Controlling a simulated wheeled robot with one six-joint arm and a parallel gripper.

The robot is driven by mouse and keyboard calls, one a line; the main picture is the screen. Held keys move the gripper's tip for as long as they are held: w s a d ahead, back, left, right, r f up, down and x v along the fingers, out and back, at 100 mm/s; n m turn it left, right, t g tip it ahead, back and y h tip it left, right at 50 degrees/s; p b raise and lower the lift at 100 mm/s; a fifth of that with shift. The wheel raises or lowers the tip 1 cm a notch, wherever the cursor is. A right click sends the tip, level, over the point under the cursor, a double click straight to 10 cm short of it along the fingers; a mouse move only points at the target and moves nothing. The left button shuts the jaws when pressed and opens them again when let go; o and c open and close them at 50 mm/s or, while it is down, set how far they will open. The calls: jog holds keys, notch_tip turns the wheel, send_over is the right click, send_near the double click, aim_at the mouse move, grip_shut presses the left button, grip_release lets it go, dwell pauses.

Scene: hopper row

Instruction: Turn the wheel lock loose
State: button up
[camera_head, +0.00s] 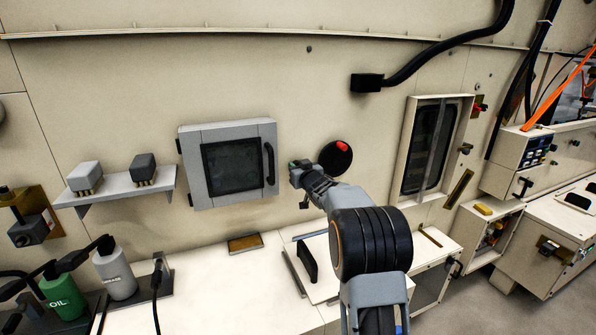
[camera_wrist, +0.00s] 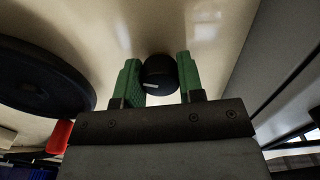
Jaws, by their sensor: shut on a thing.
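My gripper (camera_wrist: 158,82) is shut on a small black knob (camera_wrist: 159,72), likely the wheel lock. Its green fingers press on either side of the knob, which has a pale mark on its face. In the head view my gripper (camera_head: 297,170) reaches the wall between the grey cabinet and the wheel, and hides the knob. The black round wheel (camera_head: 329,160) with a red part (camera_head: 342,147) is on the wall just right of the gripper. In the wrist view the wheel (camera_wrist: 38,78) shows at left, apart from the fingers, with the red part (camera_wrist: 59,136) below.
The grey cabinet (camera_head: 188,163) with a dark window and black handle (camera_head: 269,164) is left of my gripper. A framed wall window (camera_head: 408,150) is on the right. A pale counter (camera_head: 200,290) runs below, with an oil bottle (camera_head: 62,297) at left.

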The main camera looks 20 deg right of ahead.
jog(key=n+b, duration=0.4)
jog(key=n, duration=0.1)
jog(key=shift+f, duration=0.2)
jog(key=n+b, duration=0.3)
jog(key=n, duration=0.3)
jog(key=shift+r+n, duration=0.1)
jog(key=shift+n, duration=0.2)
jog(key=n+b, duration=0.2)
jog(key=n, duration=0.3)
jog(key=shift+n, duration=0.3)
jog(key=n+b, duration=0.2)
jog(key=n, duration=0.3)
jog(key=shift+r, duration=0.15)
jog(key=o, duration=0.9)
jog(key=shift+s, duration=0.1)
jog(key=s+b, duration=0.2)
jog(key=s, duration=1.1)
jog(key=shift+s+b, duration=0.3)
jog(key=shift+b, duration=0.05)
